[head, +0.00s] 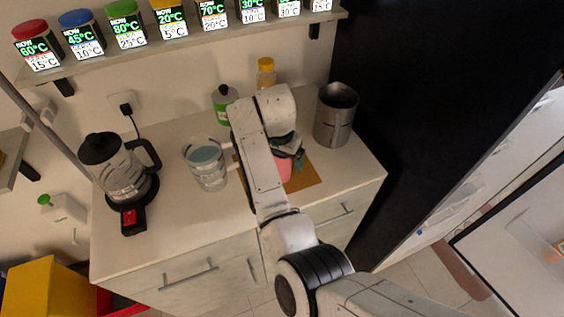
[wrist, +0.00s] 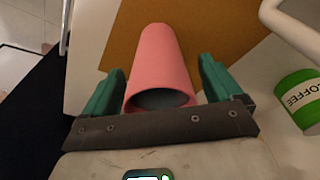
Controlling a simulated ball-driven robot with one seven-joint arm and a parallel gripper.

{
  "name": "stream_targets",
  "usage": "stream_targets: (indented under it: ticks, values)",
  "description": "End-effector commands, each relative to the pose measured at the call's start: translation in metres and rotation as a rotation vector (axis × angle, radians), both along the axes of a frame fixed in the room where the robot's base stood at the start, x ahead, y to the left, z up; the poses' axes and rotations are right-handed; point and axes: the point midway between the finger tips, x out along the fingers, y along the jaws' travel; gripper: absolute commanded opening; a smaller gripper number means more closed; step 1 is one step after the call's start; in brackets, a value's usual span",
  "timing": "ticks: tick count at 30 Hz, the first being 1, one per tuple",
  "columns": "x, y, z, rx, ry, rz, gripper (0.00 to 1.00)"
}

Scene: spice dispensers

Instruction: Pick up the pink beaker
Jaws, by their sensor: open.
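The pink beaker (wrist: 161,62) stands on a brown mat (wrist: 112,30) in the wrist view, its open rim facing the camera. My gripper (wrist: 160,85) is open, with one green finger on each side of the beaker. Small gaps show between the fingers and the beaker's wall. In the head view the beaker (head: 284,167) is partly hidden behind my arm, and my gripper (head: 292,160) is over it at the mat (head: 304,181).
A measuring jug (head: 206,165) and a blender-like kettle (head: 120,170) stand to the left on the counter. A metal canister (head: 336,115) stands right, behind the mat. A green-labelled coffee container (head: 223,103) and a yellow-capped bottle (head: 266,72) stand at the back.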

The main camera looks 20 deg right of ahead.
Motion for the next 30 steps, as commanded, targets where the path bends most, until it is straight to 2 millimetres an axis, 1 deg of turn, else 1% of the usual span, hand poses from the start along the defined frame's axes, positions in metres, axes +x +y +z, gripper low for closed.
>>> stream_targets:
  ticks: [4,5,25,26,30]
  values:
    - [0.0001,-0.0001,0.0000,0.000,0.000,0.000,0.92]
    - [0.0001,-0.0001,0.0000,0.000,0.000,0.000,0.90]
    - [0.0002,0.0001,0.0007,0.001,-0.001,0.000,0.26]
    - [0.0002,0.0001,0.0007,0.001,-0.001,0.000,0.24]
    - [0.0006,0.0001,0.0014,0.000,-0.001,0.000,0.23]
